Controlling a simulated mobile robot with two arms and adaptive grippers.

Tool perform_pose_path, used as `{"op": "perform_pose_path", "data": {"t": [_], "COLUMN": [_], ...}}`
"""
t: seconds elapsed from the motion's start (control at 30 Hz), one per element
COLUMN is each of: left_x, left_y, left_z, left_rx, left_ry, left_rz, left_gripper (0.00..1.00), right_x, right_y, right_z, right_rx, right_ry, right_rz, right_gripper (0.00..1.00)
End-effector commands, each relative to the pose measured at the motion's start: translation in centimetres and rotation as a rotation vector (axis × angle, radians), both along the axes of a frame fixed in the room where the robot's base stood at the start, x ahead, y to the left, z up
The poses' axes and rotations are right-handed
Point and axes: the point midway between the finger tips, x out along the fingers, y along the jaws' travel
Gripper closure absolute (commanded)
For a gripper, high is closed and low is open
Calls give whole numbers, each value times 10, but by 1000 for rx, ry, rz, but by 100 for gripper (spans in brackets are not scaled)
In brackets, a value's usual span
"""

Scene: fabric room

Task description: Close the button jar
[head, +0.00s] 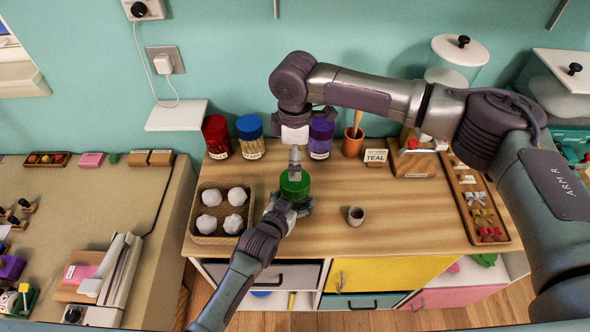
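The button jar shows as a round green top (295,185) near the middle of the wooden counter. Its body below is mostly hidden by my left gripper. My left gripper (290,206) reaches in from the front left, low at the jar, with its fingers to either side and seemingly shut on the body. My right gripper (295,160) points down from above, its tips just over the green top. Its fingers are seen edge-on, so I cannot tell whether they are open or touch the top.
Red-lidded (216,137), blue-lidded (250,137) and purple-lidded (320,139) jars stand behind. A basket (197,235) with white lumps is left, a small cup (356,215) right, and a bow tray (463,200) far right. The counter's right-middle is mostly free.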

Motion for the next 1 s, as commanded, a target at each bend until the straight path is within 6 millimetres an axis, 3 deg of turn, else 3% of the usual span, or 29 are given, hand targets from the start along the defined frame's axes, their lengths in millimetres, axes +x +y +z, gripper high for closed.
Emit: {"op": "perform_pose_path", "data": {"t": [0.2, 0.53, 0.57, 0.67, 1.0], "left_x": [0, 0, 0, 0, -1], "left_y": [0, 0, 0, 0, 0], "left_z": [-1, 0, 0, 0, 0], "left_rx": [0, 0, 0, 0, 0], "left_ry": [1, 1, 1, 1, 0], "left_rz": [0, 0, 0, 0, 0], "left_gripper": [100, 100, 14, 0, 0], "right_x": [0, 0, 0, 0, 0], "right_y": [0, 0, 0, 0, 0], "right_z": [25, 29, 29, 29, 28], "right_rx": [-1, 0, 0, 0, 0], "right_ry": [0, 1, 1, 1, 1], "right_rz": [0, -1, -1, -1, -1], "right_gripper": [0, 0, 0, 0, 0]}}
